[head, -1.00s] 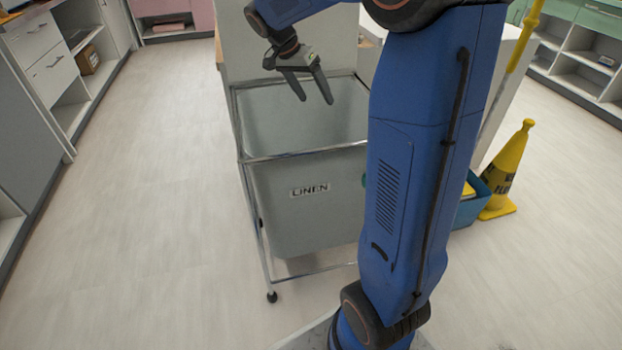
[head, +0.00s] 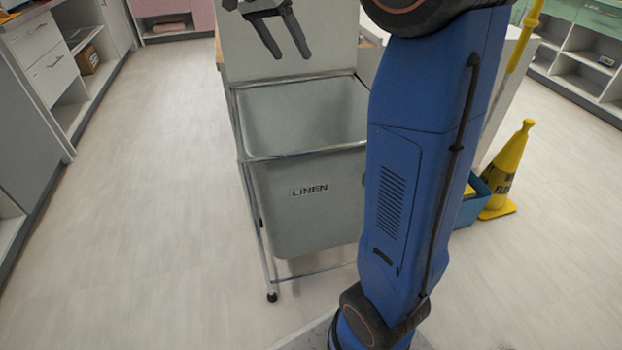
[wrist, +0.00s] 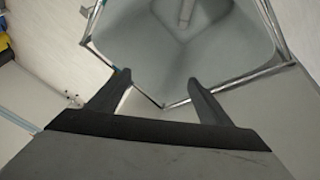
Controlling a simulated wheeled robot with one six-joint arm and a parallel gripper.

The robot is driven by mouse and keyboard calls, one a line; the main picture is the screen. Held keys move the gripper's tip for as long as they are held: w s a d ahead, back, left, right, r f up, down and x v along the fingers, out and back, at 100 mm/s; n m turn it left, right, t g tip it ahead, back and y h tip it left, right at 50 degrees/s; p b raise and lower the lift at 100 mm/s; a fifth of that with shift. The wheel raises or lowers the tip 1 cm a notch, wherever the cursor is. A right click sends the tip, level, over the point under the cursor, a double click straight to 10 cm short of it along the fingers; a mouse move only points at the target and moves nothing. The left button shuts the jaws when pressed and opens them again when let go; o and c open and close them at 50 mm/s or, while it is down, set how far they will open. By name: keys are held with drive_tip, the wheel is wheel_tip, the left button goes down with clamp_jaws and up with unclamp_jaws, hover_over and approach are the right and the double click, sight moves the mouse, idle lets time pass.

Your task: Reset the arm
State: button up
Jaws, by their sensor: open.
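My gripper (head: 292,54) is at the top of the head view, above and behind the grey linen hamper (head: 307,207). Its two dark fingers are apart and nothing is between them. In the wrist view my gripper (wrist: 162,92) is also open and empty, with the hamper (wrist: 225,62) beyond the fingertips. The hamper stands in a metal frame and carries the label LINEN. Its inside looks empty in the head view; in the wrist view a pale grey shape that I cannot identify shows at the top.
A yellow cone (head: 505,170) stands on the right beside a blue bucket (head: 473,203) and a yellow pole (head: 524,38). Cabinets (head: 50,65) line the left side, and green-fronted shelves (head: 582,70) stand at the far right. The floor (head: 150,200) left of the hamper is clear.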

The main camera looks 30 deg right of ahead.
drive_tip(key=shift+v, duration=0.9)
